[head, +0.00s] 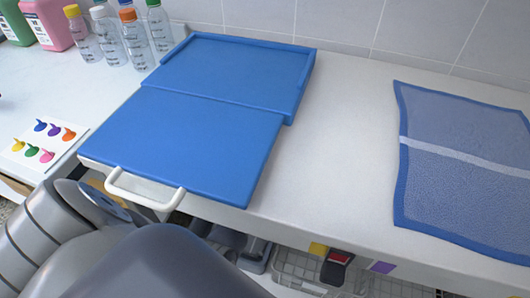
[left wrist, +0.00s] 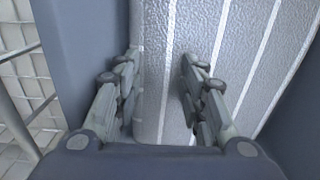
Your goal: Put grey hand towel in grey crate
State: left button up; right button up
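In the left wrist view a grey textured towel (left wrist: 232,45) with white stripes fills the middle and right. My left gripper (left wrist: 160,75) is over it with its two fingers apart. Part of the towel shows between the fingers; whether they touch it I cannot tell. Smooth blue-grey surfaces (left wrist: 85,50) flank the towel; I cannot tell whether they belong to a grey crate. In the head view my left gripper is hidden and no grey crate can be made out for sure. My right gripper is in neither view.
A white counter (head: 325,150) bears a blue panel (head: 185,140) with a white handle, several bottles (head: 135,40), a paint card (head: 45,145) and a blue-edged cloth (head: 465,175). Below its front edge are a wire basket (head: 300,270) and grey items. The counter's middle is clear.

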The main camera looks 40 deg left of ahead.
pick_arm(q)
jog(key=shift+r, duration=0.15)
notch_tip(320, 180, up, 2)
jog(key=shift+w+r+p, duration=0.1)
jog(key=shift+p, duration=0.45)
notch_tip(320, 180, up, 4)
jog(key=shift+p, duration=1)
notch_tip(320, 180, up, 6)
jog(key=p, duration=0.2)
jog(key=s+d+m+t, duration=0.1)
jog(key=s+d+m, duration=0.1)
jog(key=s+d, duration=0.3)
jog(key=s+d+m+t, duration=0.2)
jog(key=s+d, duration=0.3)
jog(key=s, duration=0.7)
jog(key=shift+s+m, duration=0.4)
jog(key=shift+m, duration=0.4)
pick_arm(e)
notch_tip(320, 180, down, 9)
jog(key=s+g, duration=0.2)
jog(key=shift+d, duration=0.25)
